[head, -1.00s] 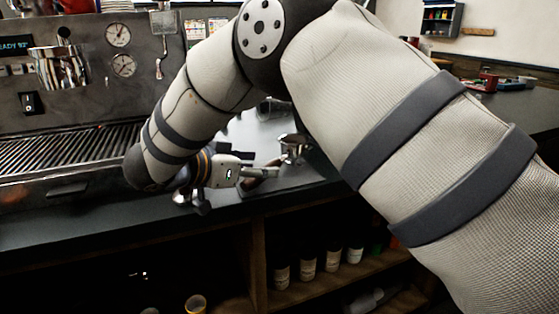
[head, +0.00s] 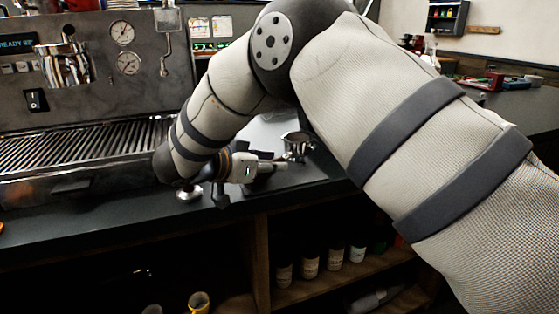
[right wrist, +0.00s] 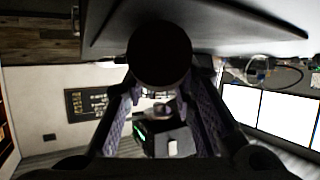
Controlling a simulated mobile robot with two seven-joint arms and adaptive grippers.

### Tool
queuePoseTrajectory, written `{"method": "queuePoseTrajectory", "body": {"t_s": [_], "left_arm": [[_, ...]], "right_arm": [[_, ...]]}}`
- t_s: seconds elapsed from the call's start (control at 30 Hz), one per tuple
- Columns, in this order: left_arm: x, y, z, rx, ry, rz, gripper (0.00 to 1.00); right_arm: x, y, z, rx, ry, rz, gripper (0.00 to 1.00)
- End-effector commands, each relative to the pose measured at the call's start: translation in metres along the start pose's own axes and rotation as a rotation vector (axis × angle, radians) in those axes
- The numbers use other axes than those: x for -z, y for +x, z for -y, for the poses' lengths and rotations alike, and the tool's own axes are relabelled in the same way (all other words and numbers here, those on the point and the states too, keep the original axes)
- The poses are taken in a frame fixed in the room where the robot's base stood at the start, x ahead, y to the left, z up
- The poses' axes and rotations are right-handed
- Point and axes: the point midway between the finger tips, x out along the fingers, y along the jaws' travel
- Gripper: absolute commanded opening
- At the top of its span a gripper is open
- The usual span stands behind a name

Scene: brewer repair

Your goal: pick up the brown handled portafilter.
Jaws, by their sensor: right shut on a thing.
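The portafilter's metal basket (head: 298,143) shows on the counter in the head view, just right of my right gripper (head: 268,162). My right gripper is low at the counter's front edge, its fingers around the handle. The handle is mostly hidden by the gripper in the head view. In the right wrist view its dark round end (right wrist: 160,55) fills the space between the two fingers; its colour reads near black there. My right gripper is shut on it. I cannot tell whether the portafilter is clear of the counter. My left gripper is not in view.
The espresso machine (head: 80,95) with its slatted drip tray stands at the left. A small metal piece (head: 190,192) sits by the counter's front edge. Below, a shelf holds several jars (head: 310,263) and a yellow mug (head: 199,302).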

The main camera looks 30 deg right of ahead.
Motion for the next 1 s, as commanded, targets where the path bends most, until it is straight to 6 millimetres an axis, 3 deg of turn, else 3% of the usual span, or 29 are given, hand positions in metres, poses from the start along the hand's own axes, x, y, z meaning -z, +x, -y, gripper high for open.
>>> {"method": "queuePoseTrajectory", "body": {"t_s": [0.17,0.27,0.5,0.73,1.0], "left_arm": [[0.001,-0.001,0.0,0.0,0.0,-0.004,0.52],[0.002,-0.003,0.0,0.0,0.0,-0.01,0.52],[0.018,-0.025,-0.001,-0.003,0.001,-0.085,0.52],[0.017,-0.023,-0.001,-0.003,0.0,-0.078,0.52],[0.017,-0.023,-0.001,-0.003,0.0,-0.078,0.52]], "right_arm": [[0.012,-0.005,0.001,0.002,0.005,-0.002,0.0],[0.03,-0.013,0.001,0.004,0.007,-0.003,0.0],[0.081,-0.079,-0.034,0.01,0.017,-0.007,0.0],[0.077,-0.131,-0.071,0.004,0.001,-0.003,0.0],[0.079,-0.152,-0.086,0.0,-0.001,-0.002,0.0]]}}
